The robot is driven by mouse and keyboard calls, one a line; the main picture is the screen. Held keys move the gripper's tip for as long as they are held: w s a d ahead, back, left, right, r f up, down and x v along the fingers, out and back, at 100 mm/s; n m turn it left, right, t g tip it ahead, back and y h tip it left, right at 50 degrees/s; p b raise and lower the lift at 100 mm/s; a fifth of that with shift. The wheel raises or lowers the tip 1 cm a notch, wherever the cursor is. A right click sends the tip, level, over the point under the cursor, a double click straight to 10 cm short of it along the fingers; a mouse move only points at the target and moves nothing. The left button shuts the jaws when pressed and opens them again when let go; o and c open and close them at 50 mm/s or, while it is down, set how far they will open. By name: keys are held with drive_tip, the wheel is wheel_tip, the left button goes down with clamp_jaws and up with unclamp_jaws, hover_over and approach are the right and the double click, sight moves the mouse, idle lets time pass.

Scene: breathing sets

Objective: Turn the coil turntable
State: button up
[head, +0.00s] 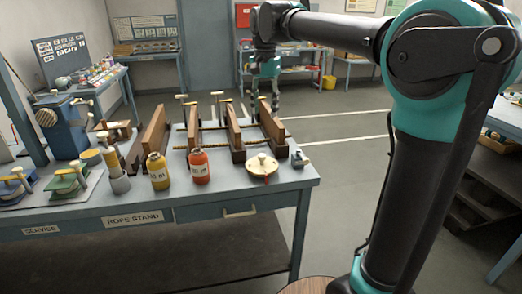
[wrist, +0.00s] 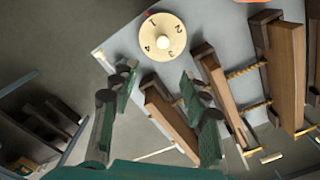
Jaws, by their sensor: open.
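The coil turntable (head: 262,168) appears to be the round cream disc with a pale central knob on the near right corner of the rope stand table. In the wrist view the turntable (wrist: 161,37) shows the numbers 1 to 4, and a small red mark (wrist: 147,13) sits at its rim close to the 1. My gripper (head: 266,98) is open and empty, held above the far right side of the table, beyond the turntable. In the wrist view my gripper (wrist: 160,76) has its fingers spread, with the disc ahead of them and apart from them.
Brown wooden rails (head: 235,135) with ropes stand upright behind the turntable. A red bottle (head: 199,167) and a yellow bottle (head: 158,171) stand to its left. A small grey metal piece (head: 299,158) is close on its right. Open floor (head: 345,165) lies right of the table.

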sight(262, 155)
drive_tip(key=f, duration=1.6)
drive_tip(key=shift+a+f, duration=0.25)
drive_tip(key=shift+a, duration=0.15)
drive_tip(key=shift+c, duration=0.4)
clamp_jaws()
